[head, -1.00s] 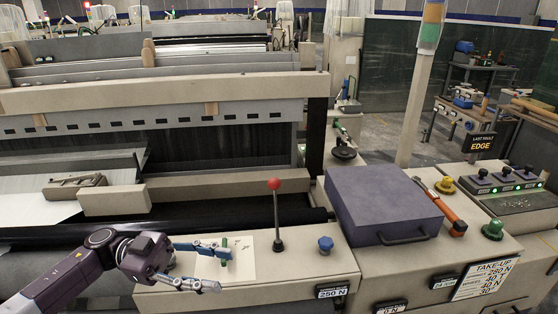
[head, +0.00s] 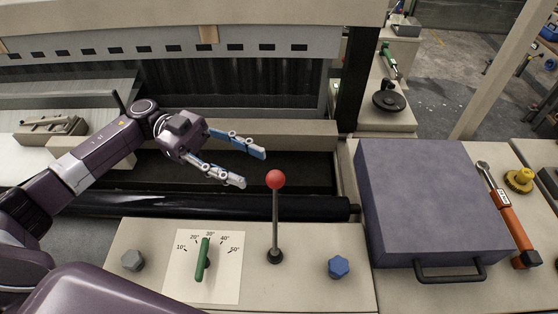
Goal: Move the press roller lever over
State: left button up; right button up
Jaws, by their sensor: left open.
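The press roller lever is most likely the thin dark upright rod with a red ball knob (head: 276,180) on the beige panel in the head view. It stands nearly upright from a dark round base. My left gripper (head: 255,168) is open and empty. In the picture its fingertips are just left of and slightly above the red knob, apart from it, in front of the dark roller area. A green pointer handle (head: 203,260) on a white angle scale (head: 228,277) sits left of the lever. My right gripper is not in view.
A blue knob (head: 339,267) stands right of the lever and a grey hex knob (head: 133,260) at the far left. A large purple-grey box (head: 420,200) with a dark handle fills the right. An orange-handled tool (head: 513,230) lies beside it. A black roller (head: 250,208) runs behind the panel.

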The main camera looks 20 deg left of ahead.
aim_at(274, 178)
pick_arm(q)
jog(key=p+x, duration=0.1)
jog(key=x, duration=0.1)
jog(key=p+x, duration=0.1)
jog(key=x, duration=0.2)
jog(key=shift+s+d+r, duration=0.25)
jog(key=shift+d+f+p, duration=0.1)
jog(key=shift+d+p, duration=0.3)
jog(key=shift+d, duration=0.25)
jog(key=shift+d+f, duration=0.1)
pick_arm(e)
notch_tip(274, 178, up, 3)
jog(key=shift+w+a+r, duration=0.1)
pick_arm(q)
jog(key=shift+c, duration=0.6)
grip_shut()
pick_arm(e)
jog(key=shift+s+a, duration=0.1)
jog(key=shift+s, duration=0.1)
